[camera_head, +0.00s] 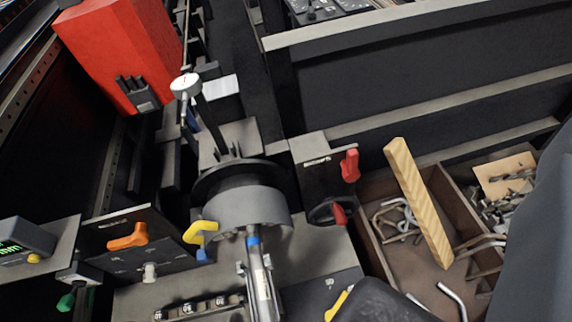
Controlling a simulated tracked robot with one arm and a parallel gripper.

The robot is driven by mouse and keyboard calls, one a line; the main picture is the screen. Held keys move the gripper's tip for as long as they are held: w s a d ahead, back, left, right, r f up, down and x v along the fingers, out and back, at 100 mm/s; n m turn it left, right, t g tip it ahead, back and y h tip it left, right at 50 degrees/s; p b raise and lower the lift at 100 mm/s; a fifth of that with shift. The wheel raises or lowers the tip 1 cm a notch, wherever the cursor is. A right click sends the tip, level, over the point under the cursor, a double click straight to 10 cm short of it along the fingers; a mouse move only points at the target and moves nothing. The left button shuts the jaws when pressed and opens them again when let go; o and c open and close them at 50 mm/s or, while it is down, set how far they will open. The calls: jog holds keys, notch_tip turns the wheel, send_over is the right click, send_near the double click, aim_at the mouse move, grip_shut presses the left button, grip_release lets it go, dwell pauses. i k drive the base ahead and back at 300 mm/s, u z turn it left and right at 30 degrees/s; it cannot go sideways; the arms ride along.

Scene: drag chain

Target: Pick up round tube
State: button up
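A slim silver tube (262,285) with a blue band stands out from a grey round drum-shaped part (245,207) near the lower middle of the view. It runs down to the bottom edge, past a small metal bracket on its left. It looks like the round tube, though I cannot be sure. Its lower end is cut off by the frame. No gripper fingers show, and nothing is seen touching the tube. A dark rounded shape at the bottom, right of the tube, and a large dark grey shape at the right edge cannot be identified for certain.
A red box (122,48) stands at the upper left, near a round dial gauge (186,86). A brown divided tray (375,222) at right holds metal hooks and a wooden stick (418,200). Red handles (349,166), an orange knob (127,237) and a yellow lever (201,232) surround the drum.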

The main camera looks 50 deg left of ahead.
aim_at(262, 296)
jog(key=k, duration=1.5)
jog(key=u, duration=0.65)
jog(key=i, duration=1.05)
jog(key=z, duration=0.1)
